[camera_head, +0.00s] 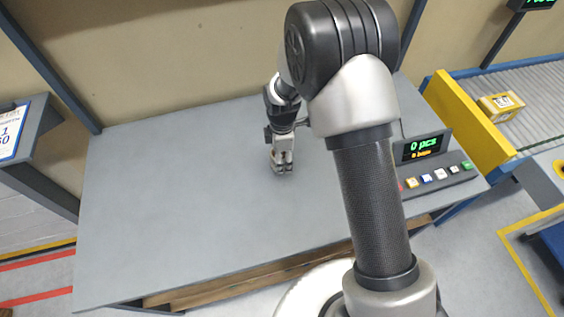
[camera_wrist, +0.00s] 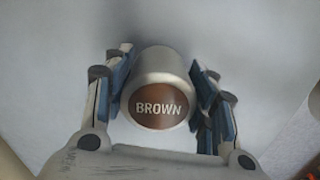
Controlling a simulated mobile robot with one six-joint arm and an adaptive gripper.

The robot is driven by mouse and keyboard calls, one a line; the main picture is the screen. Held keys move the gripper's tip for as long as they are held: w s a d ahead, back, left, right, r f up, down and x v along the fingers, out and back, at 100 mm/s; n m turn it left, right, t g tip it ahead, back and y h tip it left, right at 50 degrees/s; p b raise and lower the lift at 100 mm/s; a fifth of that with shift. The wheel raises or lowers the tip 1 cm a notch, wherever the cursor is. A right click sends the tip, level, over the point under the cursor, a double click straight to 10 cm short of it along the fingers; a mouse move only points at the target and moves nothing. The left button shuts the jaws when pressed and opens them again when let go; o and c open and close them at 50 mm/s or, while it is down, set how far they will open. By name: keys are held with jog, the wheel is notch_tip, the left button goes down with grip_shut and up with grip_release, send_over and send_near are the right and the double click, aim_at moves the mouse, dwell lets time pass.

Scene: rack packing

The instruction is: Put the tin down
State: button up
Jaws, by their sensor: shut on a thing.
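The tin (camera_wrist: 158,90) is a light grey cylinder with a round brown end marked "BROWN". In the wrist view it sits between the two blue-padded fingers of my gripper, which are shut on its sides. In the head view my gripper (camera_head: 282,166) points down at the middle of the grey table (camera_head: 180,190). The tin can hardly be made out there between the fingers. The gripper is low over the tabletop; I cannot tell whether the tin touches it.
A scale display (camera_head: 422,148) reading "0 pcs" and a row of coloured buttons (camera_head: 440,175) stand at the table's right end. The left and front of the table are bare. Beyond the right end, a roller conveyor (camera_head: 520,90) carries a yellow box (camera_head: 501,106).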

jog(key=shift+f, duration=1.15)
jog(key=shift+f+b, duration=0.2)
jog(key=shift+b, duration=0.1)
jog(key=o, duration=1.1)
jog(key=shift+r, duration=0.1)
